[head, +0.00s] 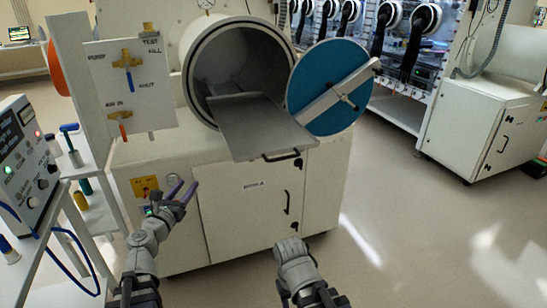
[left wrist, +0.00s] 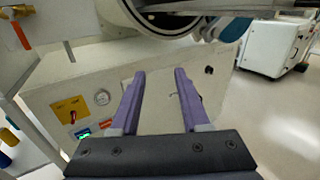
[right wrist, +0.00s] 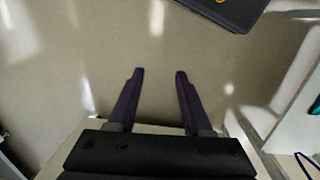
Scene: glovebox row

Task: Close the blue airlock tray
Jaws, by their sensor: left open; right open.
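The airlock's round grey chamber (head: 238,65) stands open in the head view. Its flat grey tray (head: 260,126) sticks out of the chamber toward me, with a dark handle (head: 283,156) on its front edge. The round blue door (head: 327,87) with a pale crossbar is swung open to the right of the tray. My left gripper (head: 183,190) is open and empty, left of and lower than the tray handle, in front of the cabinet. It also shows open in the left wrist view (left wrist: 158,80). My right gripper is open and empty above the floor in the right wrist view (right wrist: 158,78).
A valve panel (head: 128,85) stands left of the chamber. A cabinet (head: 250,205) is below the tray. A cart with an instrument box (head: 30,160) is at the left edge. The floor (head: 420,240) on the right is clear.

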